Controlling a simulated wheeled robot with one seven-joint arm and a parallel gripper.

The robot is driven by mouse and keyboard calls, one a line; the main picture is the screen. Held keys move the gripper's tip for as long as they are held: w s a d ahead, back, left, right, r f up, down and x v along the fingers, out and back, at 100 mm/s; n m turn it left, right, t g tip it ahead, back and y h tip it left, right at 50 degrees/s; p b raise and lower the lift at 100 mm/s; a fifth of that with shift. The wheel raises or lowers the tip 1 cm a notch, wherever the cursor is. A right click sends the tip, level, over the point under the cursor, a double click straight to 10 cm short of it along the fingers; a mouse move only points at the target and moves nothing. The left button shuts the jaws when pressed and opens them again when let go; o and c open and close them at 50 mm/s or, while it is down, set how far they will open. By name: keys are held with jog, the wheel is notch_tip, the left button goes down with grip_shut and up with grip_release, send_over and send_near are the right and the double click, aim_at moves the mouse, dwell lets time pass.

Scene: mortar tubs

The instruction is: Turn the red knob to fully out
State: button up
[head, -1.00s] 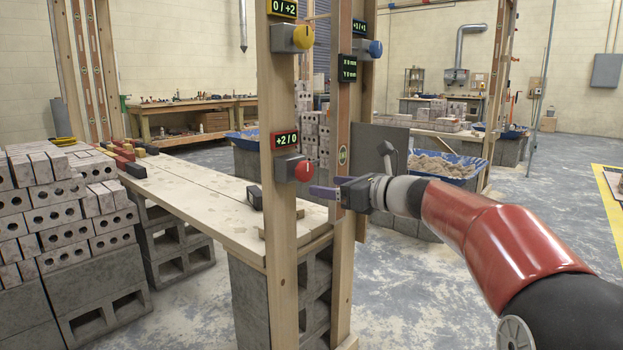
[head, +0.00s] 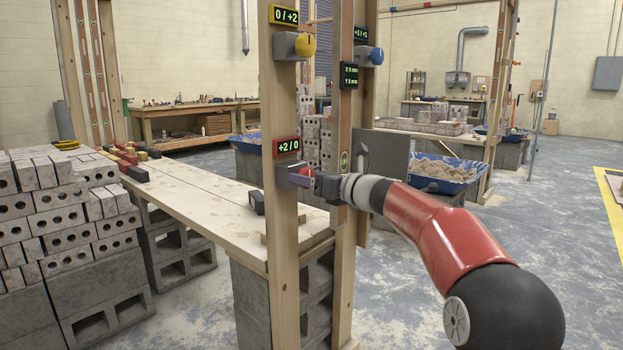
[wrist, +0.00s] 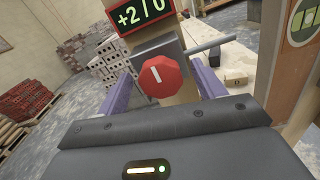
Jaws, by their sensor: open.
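The red knob (wrist: 163,80) shows in the wrist view with a white mark on its face, on a grey box on the wooden post. In the head view the red knob (head: 308,173) is mostly hidden by my gripper. The display above it (head: 287,147) reads +2 / 0; it also shows in the wrist view (wrist: 143,14). My gripper (head: 300,178) is open at the knob. In the wrist view its purple fingers (wrist: 166,82) stand on either side of the knob, with gaps visible; I cannot tell whether either touches.
A yellow knob (head: 304,45) sits higher on the same post (head: 282,225), and a blue knob (head: 375,56) on the post behind. A plank bench (head: 215,200) runs left. A grey rod (wrist: 218,46) sticks out beside the knob box.

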jog(key=c, duration=1)
